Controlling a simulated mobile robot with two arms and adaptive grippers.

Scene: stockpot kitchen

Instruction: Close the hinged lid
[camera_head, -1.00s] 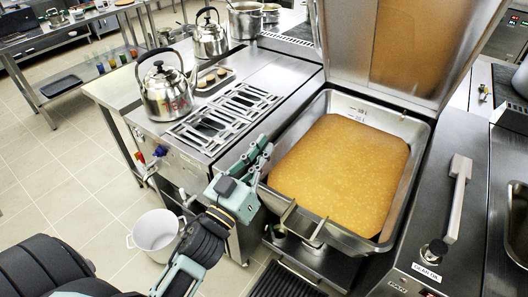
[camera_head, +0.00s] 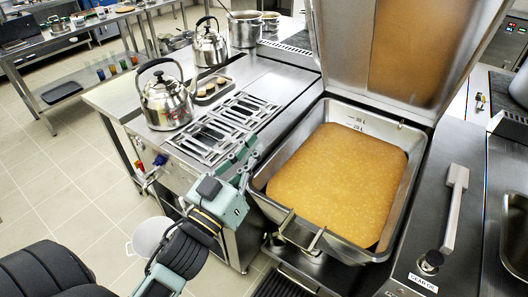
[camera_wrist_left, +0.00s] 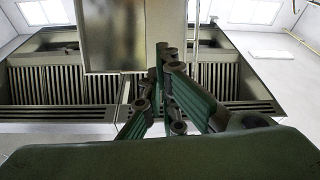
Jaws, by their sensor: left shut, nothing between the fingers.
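The hinged lid (camera_head: 346,45) stands open and upright at the back of a steel tilting pan (camera_head: 413,160). Its inner face shows a brownish reflection. The pan holds orange-brown soup (camera_head: 340,175). My left gripper (camera_head: 246,150) is shut and empty, just left of the pan's left rim, well below and in front of the lid. In the left wrist view, my gripper's fingers (camera_wrist_left: 172,85) point up, and a grey panel with a reflective rectangle, apparently the lid (camera_wrist_left: 115,40), is behind them. My right gripper is not in view.
A burner range (camera_head: 215,125) with a kettle (camera_head: 168,100) stands left of the pan. A second kettle (camera_head: 209,48) and a pot (camera_head: 245,30) are further back. A lever handle (camera_head: 454,205) is on the right console. A white bucket (camera_head: 150,236) is on the floor. Louvred vents (camera_wrist_left: 60,85) show overhead.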

